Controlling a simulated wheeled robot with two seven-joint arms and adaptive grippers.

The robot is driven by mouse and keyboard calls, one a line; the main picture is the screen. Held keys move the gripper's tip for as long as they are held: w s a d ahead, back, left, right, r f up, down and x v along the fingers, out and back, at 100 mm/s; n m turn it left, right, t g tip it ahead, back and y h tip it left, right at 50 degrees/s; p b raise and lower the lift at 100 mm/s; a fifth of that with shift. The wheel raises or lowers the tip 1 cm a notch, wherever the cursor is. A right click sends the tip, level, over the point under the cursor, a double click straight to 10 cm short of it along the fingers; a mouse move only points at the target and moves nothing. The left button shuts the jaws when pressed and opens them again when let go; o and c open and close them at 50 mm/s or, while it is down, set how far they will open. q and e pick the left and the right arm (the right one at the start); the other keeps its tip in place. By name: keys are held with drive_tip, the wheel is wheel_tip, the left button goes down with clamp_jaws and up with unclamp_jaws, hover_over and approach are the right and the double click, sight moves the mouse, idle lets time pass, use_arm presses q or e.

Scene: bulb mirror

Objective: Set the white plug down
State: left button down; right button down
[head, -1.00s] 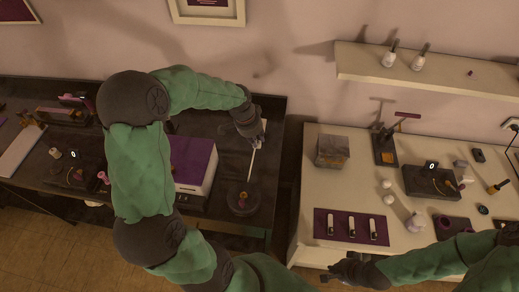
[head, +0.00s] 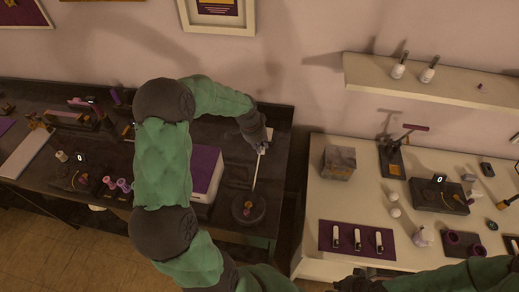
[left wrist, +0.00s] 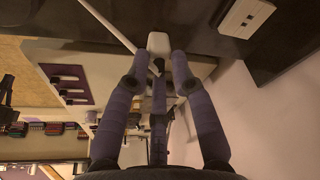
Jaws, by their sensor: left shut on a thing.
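The white plug (left wrist: 158,43) is held between the fingertips of my left gripper (left wrist: 158,62) in the left wrist view. A thin white cord (left wrist: 108,22) runs from it to the upper left. In the head view my left gripper (head: 260,143) is over the far right part of the dark table, and the plug (head: 262,149) shows small at its tips. The cord (head: 256,175) runs down to a round dark base (head: 248,209). My right gripper (head: 355,281) is at the bottom edge, partly cut off; its fingers are unclear.
A white plate (left wrist: 245,16), perhaps a socket, lies on the dark surface in the left wrist view. A white box with a purple top (head: 205,170) stands left of the cord. The pale table (head: 310,225) holds a purple mat (head: 330,247) and several small items.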

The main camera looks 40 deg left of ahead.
use_arm(q)
drive_tip(key=w+a+f, duration=0.1)
drive_tip(key=f, duration=0.2)
drive_tip(key=w+a+f, duration=0.1)
drive_tip(key=f, duration=0.2)
drive_tip(key=w+a+f+b, duration=0.1)
drive_tip(key=w+f, duration=0.1)
drive_tip(key=f, duration=0.1)
drive_tip(key=shift+a, duration=0.25)
drive_tip(key=shift+s, duration=0.1)
drive_tip(key=shift+f, duration=0.1)
drive_tip(key=c, duration=1.5)
unclamp_jaws()
drive_tip(key=shift+f, duration=0.15)
drive_tip(key=o, duration=0.5)
drive_tip(key=shift+c, duration=0.2)
drive_tip(key=p+v, duration=0.1)
drive_tip(key=v, duration=1.1)
drive_tip(key=shift+r, duration=0.25)
